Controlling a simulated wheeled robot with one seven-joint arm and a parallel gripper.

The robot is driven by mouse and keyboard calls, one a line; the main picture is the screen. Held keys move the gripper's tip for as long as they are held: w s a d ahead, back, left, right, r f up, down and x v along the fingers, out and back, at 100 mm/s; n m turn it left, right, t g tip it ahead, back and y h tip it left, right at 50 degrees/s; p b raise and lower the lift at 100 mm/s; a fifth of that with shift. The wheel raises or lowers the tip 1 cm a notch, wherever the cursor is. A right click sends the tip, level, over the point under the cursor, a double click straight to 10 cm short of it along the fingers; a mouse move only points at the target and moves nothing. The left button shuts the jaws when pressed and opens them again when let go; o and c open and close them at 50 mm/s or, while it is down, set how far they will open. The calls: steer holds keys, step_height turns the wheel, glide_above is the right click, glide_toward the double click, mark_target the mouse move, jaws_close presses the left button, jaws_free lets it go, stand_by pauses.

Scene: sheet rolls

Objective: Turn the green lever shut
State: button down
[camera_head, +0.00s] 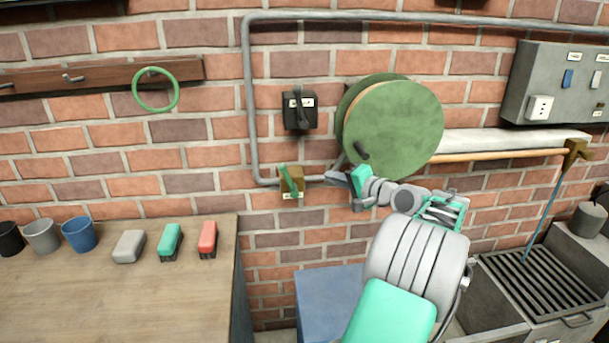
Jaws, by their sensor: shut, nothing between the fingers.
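The green lever (285,176) sits on a small brass-coloured valve block (292,184) on the brick wall, left of the green reel. The lever points up and slightly to the left. A small label shows below the block. My gripper (328,177) is shut and empty, just right of the valve block, with its fingers pointing left towards it. A small gap seems to separate fingertips and block, but I cannot tell their depth. My arm comes in from the lower right.
The large green reel (394,128) hangs above my gripper. A black switch box (299,110) is above the lever. A grey pipe (250,100) runs down the wall to the valve. A wooden table (110,290) with cups and brushes is lower left; a blue box (325,300) stands below.

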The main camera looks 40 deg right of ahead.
steer(key=p, duration=0.1)
glide_toward(288, 178)
steer(key=w+d+r, duration=0.2)
steer(key=w+d, duration=0.2)
steer(key=w, duration=0.1)
steer(key=shift+w+a+f, duration=0.95)
steer(key=shift+a, duration=0.25)
